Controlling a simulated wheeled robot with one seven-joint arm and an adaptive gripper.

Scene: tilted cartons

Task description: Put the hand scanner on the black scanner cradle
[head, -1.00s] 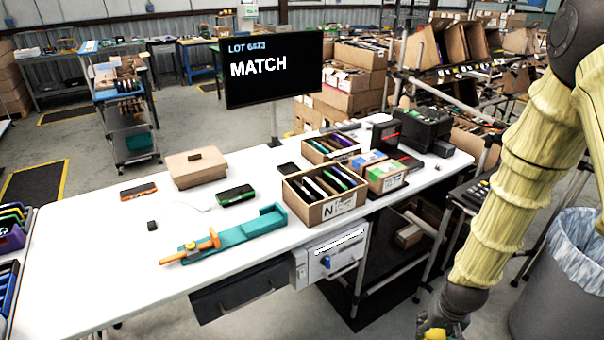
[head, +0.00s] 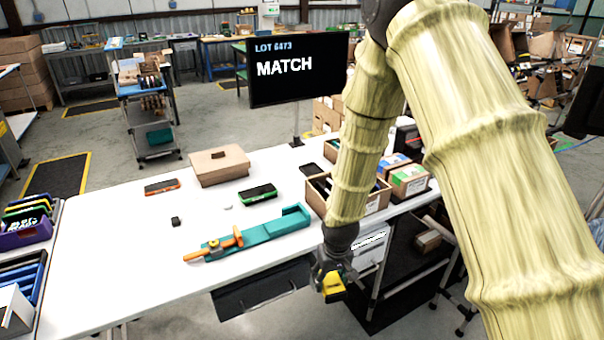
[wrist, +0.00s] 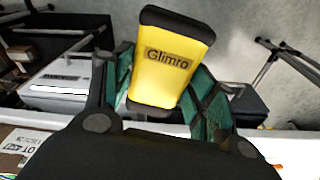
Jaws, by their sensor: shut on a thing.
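My gripper (head: 330,276) is shut on the hand scanner (head: 334,287), a yellow block with black ends. It hangs in front of the table's front edge, near the drawers. In the wrist view the scanner (wrist: 168,62) carries the label "Glimro" and sits tilted between the green-padded fingers. I cannot make out the black scanner cradle for certain. A small black block (head: 175,221) stands on the left part of the white table (head: 110,260). My arm hides much of the table's right end.
A teal holder with an orange tool (head: 262,232) lies along the front edge. Behind it are a brown carton (head: 219,168), a green-edged phone (head: 258,193) and an orange-edged phone (head: 162,186). A monitor (head: 298,68) stands at the back. The table's left front is clear.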

